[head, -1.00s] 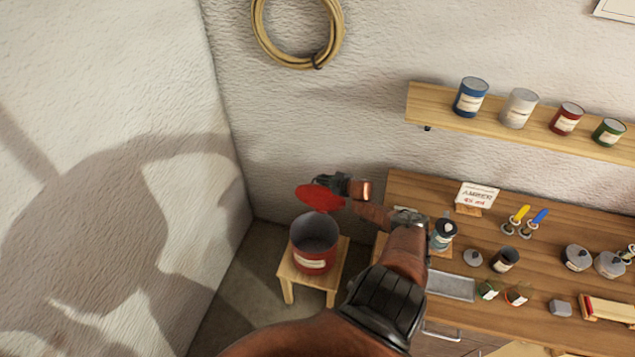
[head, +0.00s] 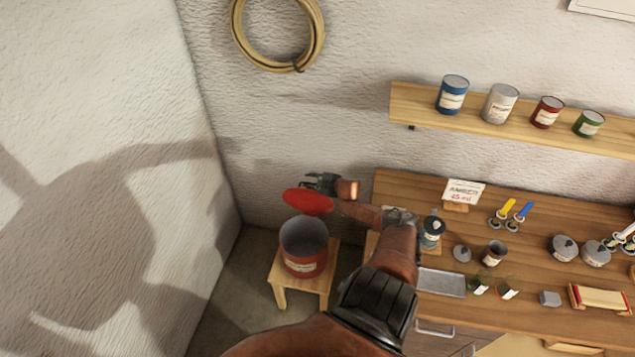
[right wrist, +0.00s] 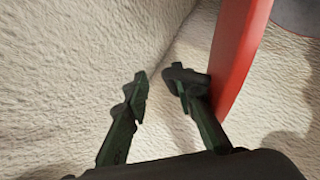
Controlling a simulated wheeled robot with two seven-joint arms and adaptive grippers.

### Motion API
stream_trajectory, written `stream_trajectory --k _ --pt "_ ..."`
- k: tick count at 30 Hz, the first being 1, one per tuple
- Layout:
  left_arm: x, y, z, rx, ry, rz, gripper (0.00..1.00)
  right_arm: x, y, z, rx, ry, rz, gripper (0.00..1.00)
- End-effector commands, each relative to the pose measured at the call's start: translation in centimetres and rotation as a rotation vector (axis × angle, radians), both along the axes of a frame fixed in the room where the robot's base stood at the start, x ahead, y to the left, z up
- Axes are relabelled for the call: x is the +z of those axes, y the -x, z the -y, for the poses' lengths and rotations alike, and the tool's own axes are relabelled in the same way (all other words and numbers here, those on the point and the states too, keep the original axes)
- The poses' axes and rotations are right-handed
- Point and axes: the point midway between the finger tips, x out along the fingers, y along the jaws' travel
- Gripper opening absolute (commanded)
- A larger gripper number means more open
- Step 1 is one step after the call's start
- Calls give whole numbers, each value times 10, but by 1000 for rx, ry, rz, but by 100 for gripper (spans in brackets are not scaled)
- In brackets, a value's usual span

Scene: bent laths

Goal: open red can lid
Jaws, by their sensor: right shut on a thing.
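The red can (head: 304,265) stands upright on a small wooden stool (head: 285,292) in the head view. Its top is open and its grey inside shows. The red lid (head: 309,203) hangs tilted above the can, apart from its rim. My right gripper (head: 318,184) is shut on the lid and holds it in the air. In the right wrist view, the lid (right wrist: 236,55) shows edge-on beside the right finger of my gripper (right wrist: 156,82); the exact grip point is hard to see. My left gripper is not in view.
A wooden workbench (head: 400,185) to the right holds small jars, pots, brushes, a metal tray (head: 441,283) and a sign reading AMBER (head: 463,191). A shelf (head: 420,105) with several cans is above it. A textured wall (head: 100,100) stands left of the stool.

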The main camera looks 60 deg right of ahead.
Motion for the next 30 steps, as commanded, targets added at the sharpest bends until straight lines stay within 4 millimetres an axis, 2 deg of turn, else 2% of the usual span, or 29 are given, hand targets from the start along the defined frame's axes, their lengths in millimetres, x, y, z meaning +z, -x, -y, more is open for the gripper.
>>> stream_trajectory --k 4,15,22,30 --pt "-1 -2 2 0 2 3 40 4 19 2 -16 -2 -8 14" --pt "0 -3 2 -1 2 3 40 40 69 -10 -16 11 -6 14" --pt "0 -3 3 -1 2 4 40 58 88 -24 -3 10 0 14" --pt "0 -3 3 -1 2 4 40 68 100 -29 -1 11 4 14"
